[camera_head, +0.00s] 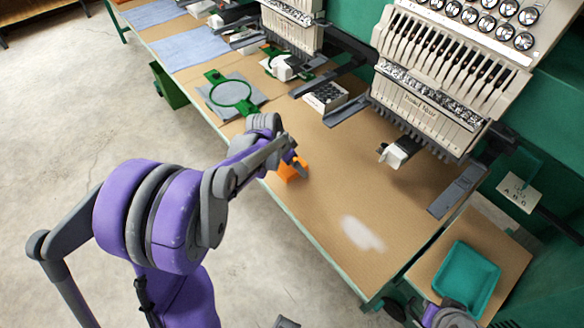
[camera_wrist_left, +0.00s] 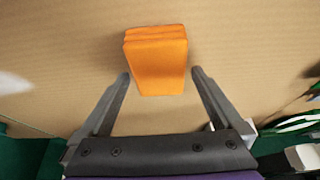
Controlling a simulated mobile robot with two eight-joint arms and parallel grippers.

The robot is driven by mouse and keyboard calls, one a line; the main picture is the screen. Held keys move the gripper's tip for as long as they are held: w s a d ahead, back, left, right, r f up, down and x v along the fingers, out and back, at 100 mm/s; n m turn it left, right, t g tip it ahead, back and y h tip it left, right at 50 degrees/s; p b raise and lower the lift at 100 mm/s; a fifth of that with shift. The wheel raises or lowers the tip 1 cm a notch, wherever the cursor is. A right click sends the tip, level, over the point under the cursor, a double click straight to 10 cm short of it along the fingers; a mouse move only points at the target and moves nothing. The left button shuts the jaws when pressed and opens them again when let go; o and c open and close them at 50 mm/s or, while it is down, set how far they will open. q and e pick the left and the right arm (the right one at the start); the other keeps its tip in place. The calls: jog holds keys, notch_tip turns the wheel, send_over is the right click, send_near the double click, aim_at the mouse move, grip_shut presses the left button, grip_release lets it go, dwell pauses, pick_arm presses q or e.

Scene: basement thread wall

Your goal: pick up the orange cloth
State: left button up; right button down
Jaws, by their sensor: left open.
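The orange cloth (camera_wrist_left: 157,62) is a folded, layered block lying on the tan tabletop. In the wrist view my left gripper (camera_wrist_left: 161,74) is open, with one finger on each side of the cloth's near part. I cannot tell whether the fingers touch it. In the head view the cloth (camera_head: 290,172) shows near the table's front edge, partly hidden by my left gripper (camera_head: 297,162). My right gripper is not clearly in view; only a bit of my right arm shows at the bottom right.
Embroidery machines (camera_head: 440,75) stand along the back of the table. A green hoop (camera_head: 231,93) on grey cloth and blue cloths (camera_head: 190,48) lie farther left. A teal tray (camera_head: 465,277) sits at the right. The tabletop around a pale patch (camera_head: 362,234) is clear.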

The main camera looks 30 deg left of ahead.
pick_arm(q)
jog(key=shift+f, duration=0.2)
dwell(0.3)
jog(key=c, duration=1.4)
jog(key=shift+r, duration=0.55)
notch_tip(320, 180, up, 10)
jog(key=shift+f+p, duration=0.25)
jog(key=shift+p, duration=0.25)
